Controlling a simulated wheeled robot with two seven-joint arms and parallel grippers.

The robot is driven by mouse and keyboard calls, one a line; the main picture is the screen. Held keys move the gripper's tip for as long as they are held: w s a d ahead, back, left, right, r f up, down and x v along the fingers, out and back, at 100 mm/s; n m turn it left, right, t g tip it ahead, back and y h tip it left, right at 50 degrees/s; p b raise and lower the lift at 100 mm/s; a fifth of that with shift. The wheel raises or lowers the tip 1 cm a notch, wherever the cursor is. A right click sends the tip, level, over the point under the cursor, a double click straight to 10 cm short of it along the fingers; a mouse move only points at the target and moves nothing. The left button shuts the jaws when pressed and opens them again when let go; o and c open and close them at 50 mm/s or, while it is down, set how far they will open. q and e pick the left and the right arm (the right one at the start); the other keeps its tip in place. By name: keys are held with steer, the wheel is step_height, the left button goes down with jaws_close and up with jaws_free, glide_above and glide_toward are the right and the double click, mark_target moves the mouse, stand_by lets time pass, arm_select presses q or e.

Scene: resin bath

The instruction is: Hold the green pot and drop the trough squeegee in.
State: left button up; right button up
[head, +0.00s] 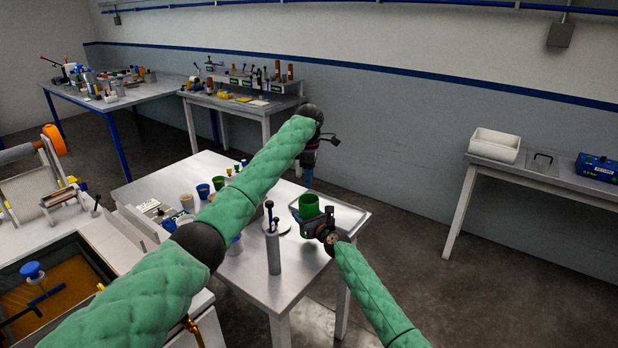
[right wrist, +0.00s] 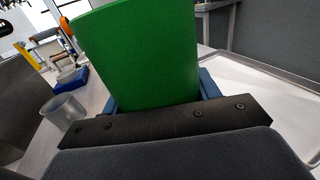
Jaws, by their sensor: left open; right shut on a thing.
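The green pot (head: 308,203) is upright at the right side of the steel table, by a pale tray. My right gripper (head: 318,224) is shut on it. In the right wrist view the pot (right wrist: 140,60) fills the upper middle, with blue fingers against its sides. A blue tool with a round knob and a crossbar, which looks like the trough squeegee (head: 33,273), sits in the amber bath (head: 70,262) at the lower left. My left gripper (head: 308,172) hangs beyond the green pot, far from the blue tool. It is open; its fingertips are small and partly unclear.
The steel table (head: 290,285) carries several small cups (head: 203,190) and a grey cylinder (head: 273,250) holding dark-knobbed tools. The pale tray (head: 347,217) lies beside the pot. A metal cup (right wrist: 65,110) stands left in the wrist view. My left arm hides part of the table.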

stand_by(0.4)
steer(key=o, duration=0.9)
steer(key=shift+s, duration=0.1)
